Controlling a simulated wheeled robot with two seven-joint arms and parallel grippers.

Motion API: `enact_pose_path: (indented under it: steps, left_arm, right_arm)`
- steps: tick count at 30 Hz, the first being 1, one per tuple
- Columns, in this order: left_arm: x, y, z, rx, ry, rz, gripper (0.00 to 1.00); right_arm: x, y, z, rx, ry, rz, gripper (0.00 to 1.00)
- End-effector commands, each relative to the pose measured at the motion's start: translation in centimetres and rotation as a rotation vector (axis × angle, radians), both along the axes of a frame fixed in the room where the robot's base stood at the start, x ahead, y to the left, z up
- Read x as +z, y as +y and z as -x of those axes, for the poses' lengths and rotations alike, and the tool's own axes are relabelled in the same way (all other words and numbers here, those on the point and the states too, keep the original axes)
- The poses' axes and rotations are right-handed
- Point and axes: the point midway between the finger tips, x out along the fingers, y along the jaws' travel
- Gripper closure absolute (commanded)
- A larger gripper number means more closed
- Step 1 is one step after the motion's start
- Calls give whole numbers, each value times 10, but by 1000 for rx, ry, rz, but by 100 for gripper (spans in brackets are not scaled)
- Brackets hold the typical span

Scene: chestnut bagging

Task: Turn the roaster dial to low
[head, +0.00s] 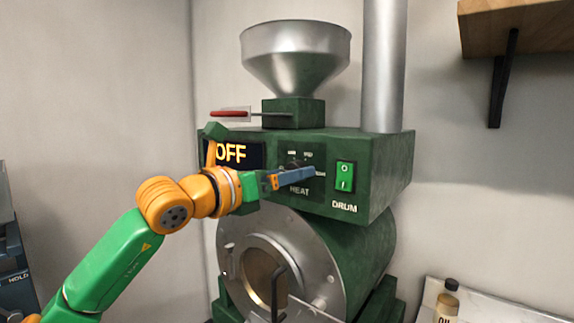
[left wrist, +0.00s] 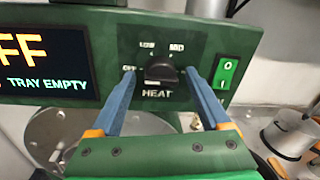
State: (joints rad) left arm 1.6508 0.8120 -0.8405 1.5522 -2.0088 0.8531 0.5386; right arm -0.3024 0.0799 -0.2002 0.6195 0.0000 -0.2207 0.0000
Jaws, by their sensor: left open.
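The green roaster (head: 375,160) has a black heat dial (left wrist: 160,75) on its front panel, above the word HEAT. In the left wrist view, OFF is left of the dial, LOW is above left and MID is above right. I cannot tell clearly which mark the dial points at. The display (head: 232,154) reads OFF, and TRAY EMPTY shows on it in the left wrist view. My left gripper (head: 308,174) is open in front of the panel. Its blue fingers (left wrist: 160,72) stand either side of the dial, with gaps visible. In the head view they mostly hide the dial.
A green drum switch (head: 345,176) sits close to the right of the dial. A steel hopper (head: 295,55) and a red-handled lever (head: 230,114) are above. The round drum door (head: 265,265) is below. A bottle (head: 447,302) stands at lower right.

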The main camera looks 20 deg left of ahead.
Motion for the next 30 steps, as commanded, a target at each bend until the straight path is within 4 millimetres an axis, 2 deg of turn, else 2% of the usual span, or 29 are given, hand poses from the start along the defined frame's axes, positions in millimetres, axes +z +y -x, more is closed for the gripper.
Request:
enact_pose_path:
  steps: [4, 5, 12, 14, 23, 30]
  left_arm:
    - [-1, 0, 0, 0, 0, 0, 20]
    - [-1, 0, 0, 0, 0, 0, 23]
    - [-1, 0, 0, 0, 0, 1, 88]
    - [-1, 0, 0, -1, 0, 1, 100]
    - [-1, 0, 0, -2, -16, -42, 100]
    - [0, 0, 1, -2, -70, -189, 100]
  right_arm:
    - [-1, 0, -1, 0, -1, 0, 100]
    - [-1, 0, -1, 0, -1, 0, 100]
    - [-1, 0, -1, 0, -2, 0, 100]
    - [-1, 0, -1, 0, -3, -1, 100]
    - [-1, 0, -2, 0, -4, -1, 100]
    - [-2, 0, -2, 0, -4, -1, 100]
